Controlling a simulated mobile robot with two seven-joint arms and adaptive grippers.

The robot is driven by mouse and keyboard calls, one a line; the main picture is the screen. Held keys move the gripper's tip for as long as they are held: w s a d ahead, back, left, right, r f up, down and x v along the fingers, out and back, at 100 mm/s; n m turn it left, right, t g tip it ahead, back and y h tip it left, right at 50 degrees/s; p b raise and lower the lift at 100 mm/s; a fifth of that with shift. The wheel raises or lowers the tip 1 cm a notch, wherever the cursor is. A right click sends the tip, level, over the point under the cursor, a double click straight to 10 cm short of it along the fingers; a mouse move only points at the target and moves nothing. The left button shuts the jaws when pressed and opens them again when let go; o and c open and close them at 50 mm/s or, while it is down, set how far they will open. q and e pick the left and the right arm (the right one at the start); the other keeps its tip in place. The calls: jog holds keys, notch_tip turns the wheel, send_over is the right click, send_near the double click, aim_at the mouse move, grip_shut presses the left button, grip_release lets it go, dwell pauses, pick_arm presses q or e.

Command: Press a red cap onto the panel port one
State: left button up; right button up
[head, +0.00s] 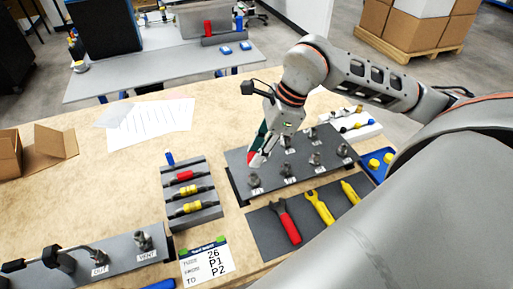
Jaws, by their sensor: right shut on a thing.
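My right gripper (258,160) reaches down from the upper right over the near left part of the dark grey panel (238,160). It is shut on a small red piece, apparently the red cap (250,158), mostly hidden by the fingers. The panel carries several upright metal ports with small white labels, too small to read surely. The near left port (253,180) stands just below the fingertips in the picture. I cannot tell whether the red piece touches any port. My left gripper is out of view.
A grey rack (192,217) with red and yellow connectors stands left of the panel. A mat (270,228) with red and yellow tools lies in front. A blue tray with yellow caps (374,163) is at right. A card (206,262) lies near the front.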

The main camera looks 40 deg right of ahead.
jog(key=shift+f+b, duration=0.95)
jog(key=shift+f, duration=0.7)
jog(key=shift+f+b, duration=0.7)
jog(key=shift+f, duration=0.2)
jog(key=shift+f+b, duration=0.15)
jog(key=shift+b, duration=0.2)
jog(key=shift+f+b, duration=0.85)
jog(key=shift+f, duration=0.3)
jog(key=o, duration=0.8)
jog(key=v, duration=1.2)
